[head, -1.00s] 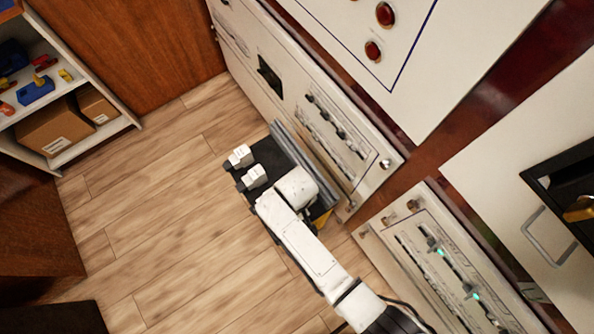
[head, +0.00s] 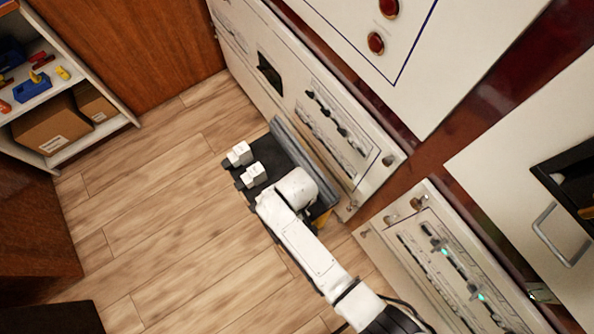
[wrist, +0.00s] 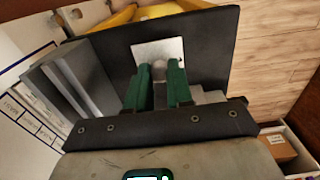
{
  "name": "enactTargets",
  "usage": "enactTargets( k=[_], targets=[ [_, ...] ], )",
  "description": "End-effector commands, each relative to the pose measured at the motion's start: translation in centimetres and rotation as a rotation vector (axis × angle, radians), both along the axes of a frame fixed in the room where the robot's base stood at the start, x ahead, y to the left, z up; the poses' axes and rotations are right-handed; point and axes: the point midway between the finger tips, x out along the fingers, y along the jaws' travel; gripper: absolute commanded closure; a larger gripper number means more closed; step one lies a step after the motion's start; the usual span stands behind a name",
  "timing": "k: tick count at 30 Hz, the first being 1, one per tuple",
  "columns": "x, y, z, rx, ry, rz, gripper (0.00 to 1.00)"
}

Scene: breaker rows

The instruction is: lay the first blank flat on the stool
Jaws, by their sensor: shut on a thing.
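In the wrist view the green fingers of my gripper (wrist: 159,78) are closed around a small grey, round-ended piece. A white square plate (wrist: 157,50) shows just past the fingertips, apparently the blank, in front of the dark flat top of the stool (wrist: 213,60). I cannot tell whether the plate touches that top. Yellow stool parts (wrist: 112,20) show past its far edge. In the head view the dark stool top (head: 272,154) stands beside the low white panel. My white wrist covers part of it and hides the fingertips and the held piece.
Two small white blocks (head: 238,154) (head: 252,175) sit at the left of the dark top. Grey bars (head: 300,156) run along its panel side. Breaker panels (head: 340,130) (head: 455,270) are close on the right. A shelf (head: 90,137) stands left; wooden floor between is clear.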

Motion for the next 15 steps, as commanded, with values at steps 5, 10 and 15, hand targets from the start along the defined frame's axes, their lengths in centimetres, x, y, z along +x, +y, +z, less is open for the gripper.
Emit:
enactTargets(
  k=[5,10,15],
  targets=[
    [0.02,0.01,-0.41,0.000,0.000,0.000,1.00],
    [0.02,0.02,-0.71,0.001,-0.001,0.000,1.00],
    [0.03,0.02,-1.01,0.001,-0.001,0.000,1.00]
  ],
)
